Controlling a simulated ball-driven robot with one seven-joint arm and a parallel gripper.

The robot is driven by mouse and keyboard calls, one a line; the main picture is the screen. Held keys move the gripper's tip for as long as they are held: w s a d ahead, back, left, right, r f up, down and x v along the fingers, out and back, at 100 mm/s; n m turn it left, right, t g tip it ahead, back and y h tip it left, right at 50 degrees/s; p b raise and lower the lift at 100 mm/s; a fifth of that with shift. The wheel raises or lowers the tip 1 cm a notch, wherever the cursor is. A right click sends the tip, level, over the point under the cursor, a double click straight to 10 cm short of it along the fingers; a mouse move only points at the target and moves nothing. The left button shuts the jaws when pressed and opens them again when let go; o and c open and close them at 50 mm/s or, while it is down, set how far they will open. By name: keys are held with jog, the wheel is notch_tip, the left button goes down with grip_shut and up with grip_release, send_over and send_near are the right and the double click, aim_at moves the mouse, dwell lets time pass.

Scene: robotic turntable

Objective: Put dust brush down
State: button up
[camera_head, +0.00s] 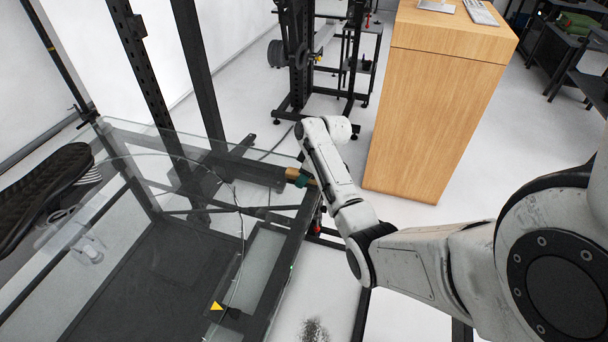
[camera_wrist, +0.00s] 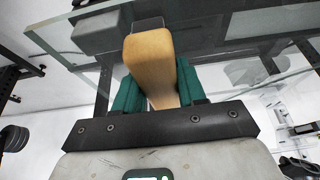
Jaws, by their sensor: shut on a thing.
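The dust brush (camera_wrist: 150,65) shows in the wrist view as a tan wooden handle between my gripper's green fingers. Its far end shows a small dark part at the top; its bristles are hidden or out of view. My gripper (camera_wrist: 152,88) is shut on it. In the head view my gripper (camera_head: 301,180) is at the right end of the glass turntable top (camera_head: 140,139), and a small tan piece of the brush (camera_head: 292,173) shows at the fingers. I cannot tell whether the brush touches the glass.
A tall wooden cabinet (camera_head: 432,110) stands right of my gripper. A black rack (camera_head: 300,60) stands behind. The glass near my gripper looks clear.

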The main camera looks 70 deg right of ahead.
jog(key=shift+f, duration=0.15)
jog(key=o, duration=0.9)
jog(key=shift+f, duration=0.1)
jog(key=shift+o, duration=0.2)
jog(key=v, duration=1.2)
jog(key=shift+b, duration=0.4)
jog(key=shift+w+a, duration=0.1)
